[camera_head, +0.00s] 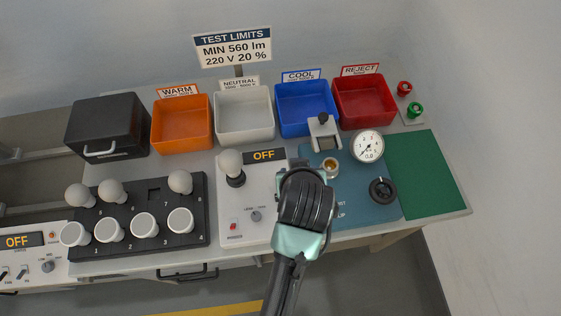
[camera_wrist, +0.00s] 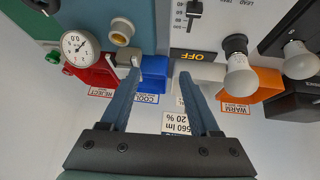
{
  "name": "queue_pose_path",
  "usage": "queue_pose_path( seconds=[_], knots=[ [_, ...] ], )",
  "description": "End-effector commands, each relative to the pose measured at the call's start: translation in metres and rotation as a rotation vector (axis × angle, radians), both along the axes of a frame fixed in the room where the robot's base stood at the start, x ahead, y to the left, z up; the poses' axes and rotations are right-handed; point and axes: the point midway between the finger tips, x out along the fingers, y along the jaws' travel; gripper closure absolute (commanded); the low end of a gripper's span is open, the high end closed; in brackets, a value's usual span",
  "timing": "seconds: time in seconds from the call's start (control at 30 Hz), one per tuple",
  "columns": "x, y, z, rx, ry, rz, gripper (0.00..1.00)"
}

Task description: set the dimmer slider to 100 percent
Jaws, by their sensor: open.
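The dimmer slider (camera_wrist: 194,9) shows at the top of the wrist view as a dark knob on a vertical track, with small scale marks beside it that I cannot read surely. It sits on the white test panel (camera_wrist: 222,18), near the dark OFF display (camera_wrist: 193,56). My gripper (camera_wrist: 160,72) is open and empty, its two fingers apart, with the slider beyond the tips towards the upper right of the picture. In the head view my arm covers the slider and the jaws, and the white panel (camera_head: 250,205) shows left of my arm.
A bulb stands in the panel's socket (camera_head: 236,180), close to my arm. A gauge (camera_head: 367,146), a brass socket (camera_head: 330,164) and a black knob (camera_head: 383,190) lie right. Coloured bins line the back, including a blue bin (camera_head: 307,124). A bulb rack (camera_head: 150,238) stands left.

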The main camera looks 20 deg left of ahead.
Motion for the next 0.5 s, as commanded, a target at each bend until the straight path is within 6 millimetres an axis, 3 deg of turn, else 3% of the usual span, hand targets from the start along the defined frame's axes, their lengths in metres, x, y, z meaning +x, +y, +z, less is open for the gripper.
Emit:
queue_pose_path(
  seconds=[0.03,0.2,0.33,0.5],
  knots=[
    [-0.014,0.002,0.011,-0.010,0.055,0.018,0.38],
    [-0.049,0.004,0.004,-0.035,0.178,0.064,0.38],
    [-0.060,0.004,-0.001,-0.042,0.219,0.080,0.38],
    [-0.060,0.006,-0.013,-0.043,0.228,0.084,0.38]
  ],
)
